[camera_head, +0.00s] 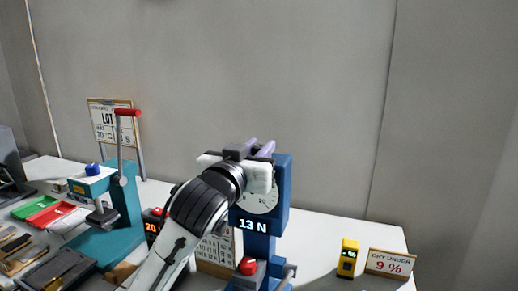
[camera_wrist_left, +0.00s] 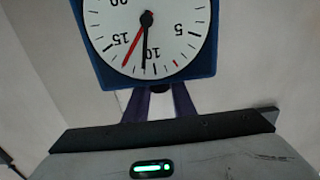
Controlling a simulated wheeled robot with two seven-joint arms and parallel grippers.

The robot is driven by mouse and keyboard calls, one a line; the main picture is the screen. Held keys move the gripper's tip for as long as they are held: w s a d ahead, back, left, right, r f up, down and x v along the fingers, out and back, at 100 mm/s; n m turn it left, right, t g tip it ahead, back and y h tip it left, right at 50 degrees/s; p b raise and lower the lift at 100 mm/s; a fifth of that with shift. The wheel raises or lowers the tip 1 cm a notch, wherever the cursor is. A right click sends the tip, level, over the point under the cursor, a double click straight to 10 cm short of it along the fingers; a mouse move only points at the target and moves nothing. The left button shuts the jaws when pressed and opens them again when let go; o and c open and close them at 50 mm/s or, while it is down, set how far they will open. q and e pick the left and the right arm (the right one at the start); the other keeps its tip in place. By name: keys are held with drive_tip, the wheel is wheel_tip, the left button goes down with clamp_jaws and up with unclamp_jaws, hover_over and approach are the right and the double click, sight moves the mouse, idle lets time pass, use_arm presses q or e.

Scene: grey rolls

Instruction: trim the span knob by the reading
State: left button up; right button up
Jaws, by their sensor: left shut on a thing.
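The blue gauge (camera_head: 281,190) stands upright on the bench, with a white dial and a lit display reading 13 N (camera_head: 252,225). My left gripper (camera_head: 262,150) is at the top of the gauge and covers part of it in the head view. In the left wrist view the dial (camera_wrist_left: 148,35) shows upside down; a black needle points just past 10 and a red needle lies between 10 and 15. A small dark knob (camera_wrist_left: 161,87) sits at the gauge's edge between my purple fingers, which are shut on it. Its markings are hidden.
A teal press (camera_head: 122,200) with a red-handled lever stands at left, near green and red trays (camera_head: 45,212). A red button (camera_head: 248,266) is at the gauge's foot. A yellow meter (camera_head: 348,258) and a 9 % card (camera_head: 389,264) stand at right.

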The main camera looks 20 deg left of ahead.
use_arm(q)
drive_tip(key=n+y, duration=0.1)
drive_tip(key=y, duration=0.1)
drive_tip(key=n+y, duration=0.2)
drive_tip(key=y, duration=0.1)
drive_tip(key=shift+d+f+g+b, duration=0.2)
drive_tip(key=shift+g+b, duration=0.1)
drive_tip(key=shift+b, duration=0.1)
drive_tip(key=shift+a+n+g+y+b, duration=0.15)
drive_tip(key=shift+n+g+y+b, duration=0.65)
drive_tip(key=shift+n+y, duration=1.1)
drive_tip(key=shift+y, duration=0.4)
drive_tip(key=o, duration=1.1)
drive_tip(key=shift+c, duration=0.2)
drive_tip(key=shift+r, duration=0.1)
drive_tip(key=shift+a+r+m, duration=0.1)
drive_tip(key=shift+m, duration=0.2)
